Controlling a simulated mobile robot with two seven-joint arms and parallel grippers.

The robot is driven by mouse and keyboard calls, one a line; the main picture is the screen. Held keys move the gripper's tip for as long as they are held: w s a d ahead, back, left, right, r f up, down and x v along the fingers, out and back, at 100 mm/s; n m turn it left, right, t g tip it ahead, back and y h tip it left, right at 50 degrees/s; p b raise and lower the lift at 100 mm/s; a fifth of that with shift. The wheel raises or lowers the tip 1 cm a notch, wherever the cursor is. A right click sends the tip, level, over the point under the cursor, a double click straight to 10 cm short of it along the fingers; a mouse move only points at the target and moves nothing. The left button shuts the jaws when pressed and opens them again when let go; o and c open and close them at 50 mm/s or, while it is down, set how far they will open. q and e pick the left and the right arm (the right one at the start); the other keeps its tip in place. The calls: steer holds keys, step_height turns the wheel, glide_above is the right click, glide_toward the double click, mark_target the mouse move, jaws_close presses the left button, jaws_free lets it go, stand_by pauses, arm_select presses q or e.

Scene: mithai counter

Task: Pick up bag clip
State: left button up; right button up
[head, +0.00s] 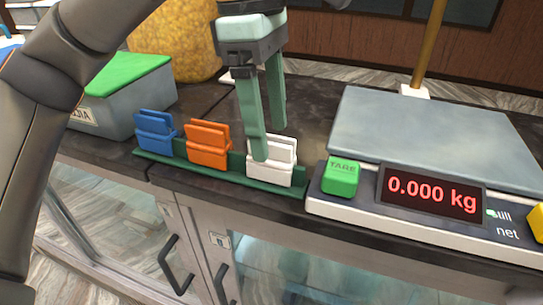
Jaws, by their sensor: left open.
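Three bag clips stand in a row on a green strip (222,173) near the counter's front edge. The blue clip (155,134) is at the left, the orange clip (208,145) in the middle and the white clip (271,167) at the right. My left gripper (270,144) is open and points down at the white clip. Its nearer finger overlaps the white clip's left part in the picture; I cannot tell if it touches. The other finger is behind the clip, farther back. My right gripper is not in view.
A scale with a grey pan (432,135) stands right of the clips, its display (432,192) reading 0.000 kg and a green TARE button (341,177) close by. A grey box with a green lid (125,72) and a yellow sack-like thing (172,42) stand at left.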

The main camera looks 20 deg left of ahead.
mark_target(270, 139)
arm_select(q)
steer(key=shift+s+d+f, duration=0.1)
steer(key=shift+d+f, duration=0.1)
steer(key=shift+f, duration=1.65)
steer(key=shift+c, duration=0.2)
jaws_close()
